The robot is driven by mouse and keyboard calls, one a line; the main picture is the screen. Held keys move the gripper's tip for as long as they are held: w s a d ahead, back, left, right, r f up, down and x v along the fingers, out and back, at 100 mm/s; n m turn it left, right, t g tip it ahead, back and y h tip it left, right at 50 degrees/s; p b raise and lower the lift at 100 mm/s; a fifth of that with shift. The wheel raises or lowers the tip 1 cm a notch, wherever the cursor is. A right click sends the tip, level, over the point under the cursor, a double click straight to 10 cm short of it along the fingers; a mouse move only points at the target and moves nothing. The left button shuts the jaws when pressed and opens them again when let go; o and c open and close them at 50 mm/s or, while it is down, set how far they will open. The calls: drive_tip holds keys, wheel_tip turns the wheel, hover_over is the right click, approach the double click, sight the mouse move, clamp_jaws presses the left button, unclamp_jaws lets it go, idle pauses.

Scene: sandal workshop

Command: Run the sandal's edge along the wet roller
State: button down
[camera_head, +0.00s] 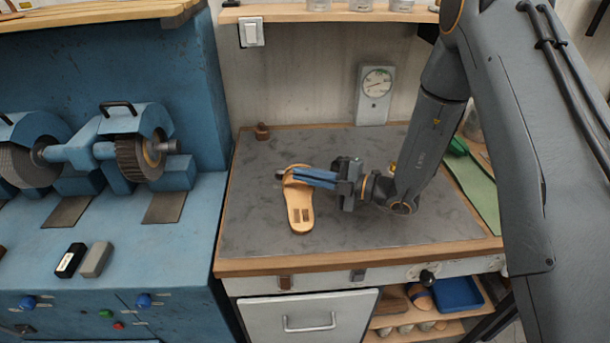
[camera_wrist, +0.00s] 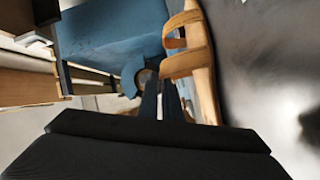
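The tan sandal (camera_head: 300,213) lies on the grey bench top, strap up and heel towards the front. My gripper (camera_head: 300,176) reaches in from the right, its blue fingers crossing over the strap area. In the wrist view the sandal (camera_wrist: 204,80) shows side-on, just right of the dark fingers of my gripper (camera_wrist: 165,100). The fingers are close together; I cannot tell whether they touch or hold the sandal. A small dark thing (camera_head: 280,173) shows beyond the fingertips, too small to name. I cannot pick out a wet roller with certainty.
A blue machine (camera_head: 60,225) with a ridged wheel (camera_head: 138,158) and a grey wheel stands left of the bench. A black block (camera_head: 70,260) and a grey block (camera_head: 95,260) lie on it. A dial gauge (camera_head: 376,83) stands at the back. The bench's front left is clear.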

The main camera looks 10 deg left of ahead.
drive_tip(key=shift+w+d, duration=0.15)
drive_tip(key=shift+w, duration=0.4)
drive_tip(key=shift+w+d, duration=0.1)
drive_tip(key=shift+w, duration=0.2)
drive_tip(key=shift+w+d, duration=0.1)
drive_tip(key=shift+w, duration=0.05)
drive_tip(key=shift+w+d, duration=0.2)
drive_tip(key=shift+w, duration=0.05)
drive_tip(key=shift+s+a, duration=0.15)
drive_tip(key=shift+s, duration=0.05)
drive_tip(key=shift+s+m+t, duration=0.2)
drive_tip(key=shift+m+t, duration=0.1)
drive_tip(key=shift+t, duration=0.1)
drive_tip(key=shift+a, duration=0.2)
idle(0.9)
drive_tip(key=shift+w, duration=0.1)
idle(0.4)
